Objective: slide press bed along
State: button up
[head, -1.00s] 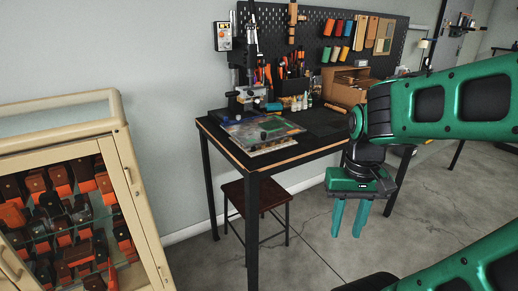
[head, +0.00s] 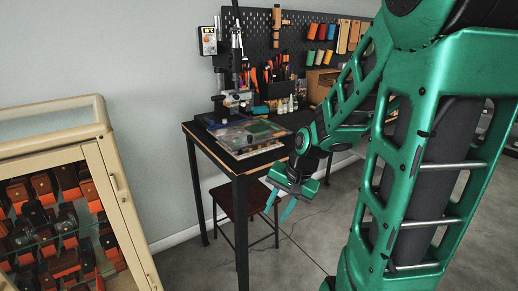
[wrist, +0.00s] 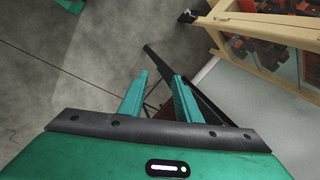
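The stamping press (head: 232,85) stands at the back left of the black work table, its column upright against the wall side. The press bed is hard to make out; a dark base with a blue part (head: 207,119) shows under the column. My gripper (head: 278,203) hangs below and in front of the table's right front edge, clear of the press. Its two teal fingers are apart with nothing between them, and they also show in the wrist view (wrist: 160,97). The wrist view looks down at the floor, and the press does not show there.
A glass cabinet (head: 128,205) stands at left. Bottles and tool holders fill the table's back. Open floor lies in front.

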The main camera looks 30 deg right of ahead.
jog(key=w+a+m+t+y, duration=0.1)
jog(key=w+m+t+y, duration=0.3)
jog(key=w+m+t, duration=0.75)
jog(key=w+d+r+m+t+h, duration=0.3)
jog(key=w+d+r+m, duration=0.5)
jog(key=w+d+m, duration=0.3)
jog(key=shift+m, duration=0.35)
jog(key=w, duration=0.6)
jog(key=shift+a+r, duration=0.15)
jog(key=shift+w, duration=0.2)
jog(key=shift+c, duration=1.1)
grip_shut()
